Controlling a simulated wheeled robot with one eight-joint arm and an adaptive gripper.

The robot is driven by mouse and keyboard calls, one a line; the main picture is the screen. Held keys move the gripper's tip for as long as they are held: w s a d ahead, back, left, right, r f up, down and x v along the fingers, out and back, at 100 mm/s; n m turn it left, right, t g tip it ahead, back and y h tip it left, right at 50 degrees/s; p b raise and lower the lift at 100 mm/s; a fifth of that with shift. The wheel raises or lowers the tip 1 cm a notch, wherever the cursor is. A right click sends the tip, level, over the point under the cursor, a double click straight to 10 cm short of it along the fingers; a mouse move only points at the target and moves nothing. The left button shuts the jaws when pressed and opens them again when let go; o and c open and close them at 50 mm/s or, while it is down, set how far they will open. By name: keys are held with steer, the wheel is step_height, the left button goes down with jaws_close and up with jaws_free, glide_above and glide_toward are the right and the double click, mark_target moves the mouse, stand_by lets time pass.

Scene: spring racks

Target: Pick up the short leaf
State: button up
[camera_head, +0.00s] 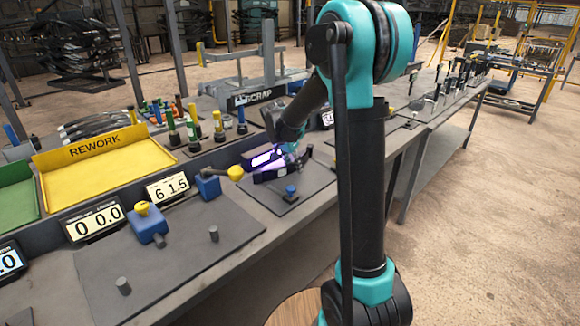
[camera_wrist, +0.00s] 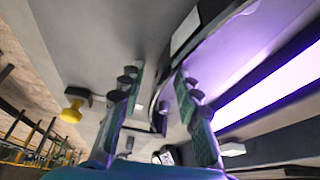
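My gripper (camera_head: 290,150) is low over the bench at the purple-lit fixture (camera_head: 268,176). In the wrist view my gripper (camera_wrist: 157,80) has its two fingers spread, with a gap between them. A dark, curved strip (camera_wrist: 170,70) that looks like a leaf runs between the fingers, nearer the right one. I cannot see both fingers touching it, and its lower end is partly hidden. In the head view my arm and the purple glow hide this strip. I cannot tell for sure that it is the short leaf.
A yellow REWORK tray (camera_head: 60,168) and a green tray (camera_head: 18,195) stand left. Several dark leaves (camera_head: 95,124) lie behind. Coloured pegs (camera_head: 190,128) stand behind the fixture. Blue blocks (camera_head: 147,226) and short posts (camera_head: 213,234) stand on the front plate. A SCRAP bin (camera_head: 262,94) is behind.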

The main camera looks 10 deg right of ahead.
steer(key=shift+c, duration=0.6)
jaws_close()
